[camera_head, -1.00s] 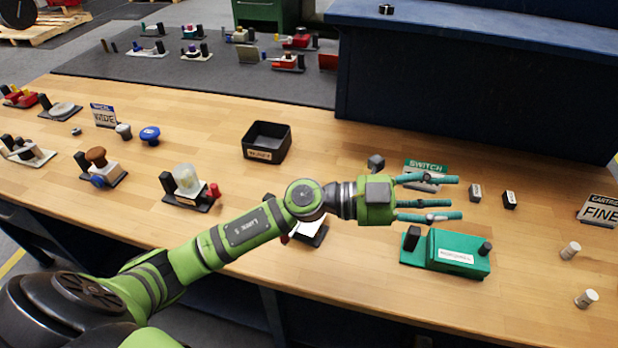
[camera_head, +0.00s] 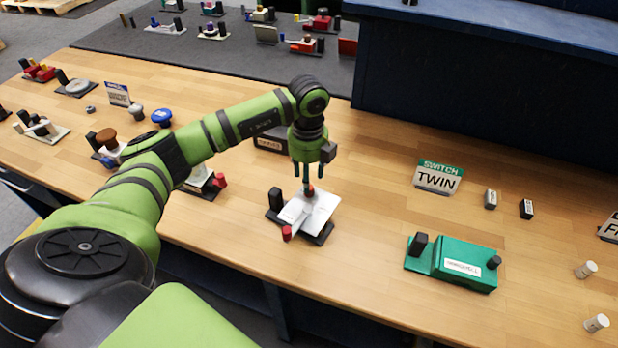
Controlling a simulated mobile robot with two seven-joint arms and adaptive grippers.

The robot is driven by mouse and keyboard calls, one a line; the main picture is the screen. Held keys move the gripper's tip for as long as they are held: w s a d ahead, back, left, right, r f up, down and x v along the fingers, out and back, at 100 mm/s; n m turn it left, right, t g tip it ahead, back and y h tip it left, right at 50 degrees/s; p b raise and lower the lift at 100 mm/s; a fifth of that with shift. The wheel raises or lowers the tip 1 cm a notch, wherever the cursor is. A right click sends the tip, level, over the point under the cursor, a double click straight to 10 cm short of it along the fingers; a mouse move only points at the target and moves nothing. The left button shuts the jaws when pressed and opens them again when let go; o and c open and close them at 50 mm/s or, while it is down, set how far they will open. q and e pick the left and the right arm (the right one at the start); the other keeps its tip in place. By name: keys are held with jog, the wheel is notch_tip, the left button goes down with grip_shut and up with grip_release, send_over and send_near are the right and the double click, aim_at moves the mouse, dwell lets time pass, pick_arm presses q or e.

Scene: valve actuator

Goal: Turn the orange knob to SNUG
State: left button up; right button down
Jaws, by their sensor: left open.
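A device (camera_head: 318,215) with a white plate on a black base stands near the front edge of the table, mid-picture. A small orange-red knob (camera_head: 309,191) shows on its far part, partly covered by my finger. A red knob (camera_head: 287,233) is at its front left and a black post (camera_head: 275,199) at its left. My left gripper (camera_head: 308,180) points down, open, with its fingers just above and around the orange-red knob. I cannot tell whether they touch it. No SNUG mark is readable. My right gripper is out of view.
A green device (camera_head: 463,262) stands to the right, with a TWIN sign (camera_head: 438,178) behind it. Another device with a red knob (camera_head: 220,181) is close on the left. The table between the white device and the sign is clear.

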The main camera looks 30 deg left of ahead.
pick_arm(q)
jog(key=shift+f+p, duration=0.4)
jog(key=shift+f, duration=1.25)
grip_shut()
